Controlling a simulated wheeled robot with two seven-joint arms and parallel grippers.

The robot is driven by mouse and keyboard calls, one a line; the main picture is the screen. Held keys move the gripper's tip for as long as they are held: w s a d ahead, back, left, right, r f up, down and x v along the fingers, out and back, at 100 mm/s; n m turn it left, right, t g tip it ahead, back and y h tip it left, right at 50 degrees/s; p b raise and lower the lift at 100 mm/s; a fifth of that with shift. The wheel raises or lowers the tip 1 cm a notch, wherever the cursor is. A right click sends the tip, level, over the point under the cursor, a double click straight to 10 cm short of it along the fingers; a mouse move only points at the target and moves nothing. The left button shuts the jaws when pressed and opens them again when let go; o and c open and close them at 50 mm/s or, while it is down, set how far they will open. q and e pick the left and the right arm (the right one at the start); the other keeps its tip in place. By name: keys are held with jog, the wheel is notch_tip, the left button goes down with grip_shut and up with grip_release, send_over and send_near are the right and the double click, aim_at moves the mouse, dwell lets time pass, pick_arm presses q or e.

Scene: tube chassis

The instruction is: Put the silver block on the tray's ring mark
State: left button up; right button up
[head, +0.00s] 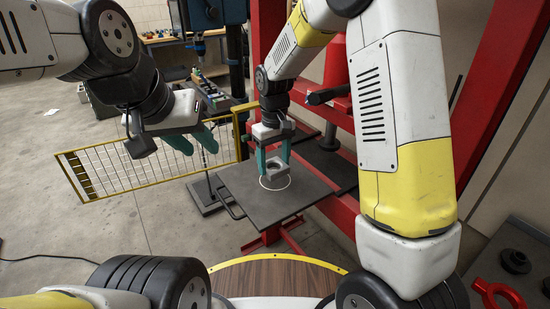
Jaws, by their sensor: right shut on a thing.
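The silver block (276,171), a small grey piece with a hole in it, is between the teal fingers of my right gripper (274,163), which is shut on it. It is over the white ring mark (276,188) on the dark grey tray (241,197). The ring's front and left parts show around the block; the rest is hidden. I cannot tell whether the block touches the tray. My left gripper (199,142) is to the left of the tray and above it, its two teal fingers apart with nothing between them.
A red frame (343,217) stands behind and right of the tray. A yellow-edged wire rack (130,169) is at left. A red ring-shaped part (497,294) and dark round parts (515,261) lie at lower right. The floor at left is mostly clear.

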jog(key=shift+w+d, duration=0.1)
jog(key=shift+w, duration=0.25)
jog(key=shift+w+f, duration=0.1)
jog(key=shift+f, duration=1.7)
jog(key=shift+f, duration=0.1)
jog(key=o, duration=1.6)
notch_tip(320, 180, up, 12)
jog(key=shift+r, duration=0.1)
